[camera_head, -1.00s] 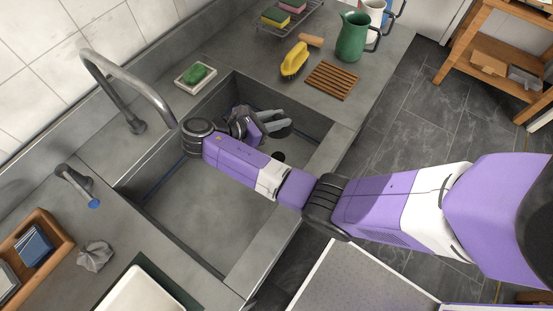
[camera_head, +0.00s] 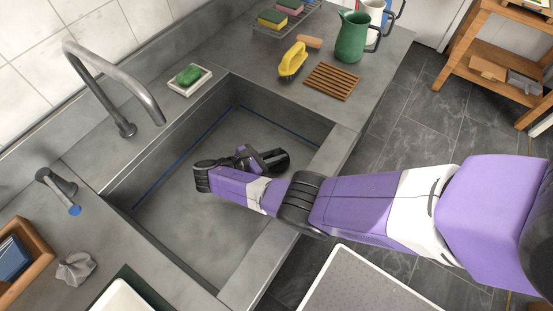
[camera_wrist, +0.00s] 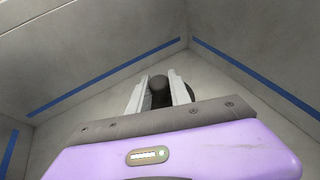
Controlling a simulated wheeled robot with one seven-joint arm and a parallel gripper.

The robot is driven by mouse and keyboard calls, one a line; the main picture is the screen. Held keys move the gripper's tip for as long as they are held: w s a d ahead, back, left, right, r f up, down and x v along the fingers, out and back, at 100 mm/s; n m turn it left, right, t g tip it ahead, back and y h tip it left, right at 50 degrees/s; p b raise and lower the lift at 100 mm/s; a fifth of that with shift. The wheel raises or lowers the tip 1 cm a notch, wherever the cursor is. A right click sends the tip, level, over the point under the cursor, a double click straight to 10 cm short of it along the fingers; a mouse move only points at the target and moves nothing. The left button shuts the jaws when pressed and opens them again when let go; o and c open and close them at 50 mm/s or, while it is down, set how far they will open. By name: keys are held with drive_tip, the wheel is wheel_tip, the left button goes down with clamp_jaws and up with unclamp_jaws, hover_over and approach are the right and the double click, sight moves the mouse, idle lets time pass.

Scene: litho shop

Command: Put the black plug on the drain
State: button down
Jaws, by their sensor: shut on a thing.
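My gripper (camera_head: 270,160) is low inside the sink basin, in its right half in the head view. In the wrist view, my gripper (camera_wrist: 158,92) has its two pale fingers on either side of a dark, rounded thing, the black plug (camera_wrist: 159,84), and is shut on it. In the head view the plug cannot be told apart from the dark parts of my gripper. I cannot make out the drain in either view; my gripper and arm cover part of the basin floor.
The grey sink basin (camera_head: 190,225) has steep walls with a blue line. A tall curved faucet (camera_head: 115,80) stands at its left. A green sponge dish (camera_head: 190,80), yellow brush (camera_head: 293,60), wooden rack (camera_head: 332,81) and green jug (camera_head: 352,37) stand on the counter.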

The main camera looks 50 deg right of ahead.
drive_tip(key=shift+f, duration=0.95)
drive_tip(key=shift+f+b, duration=0.15)
drive_tip(key=shift+b, duration=0.2)
drive_tip(key=c, duration=1.2)
unclamp_jaws()
drive_tip(key=shift+r, duration=0.3)
drive_tip(key=b+v, duration=0.1)
drive_tip(key=v, duration=1.1)
drive_tip(key=shift+f, duration=0.15)
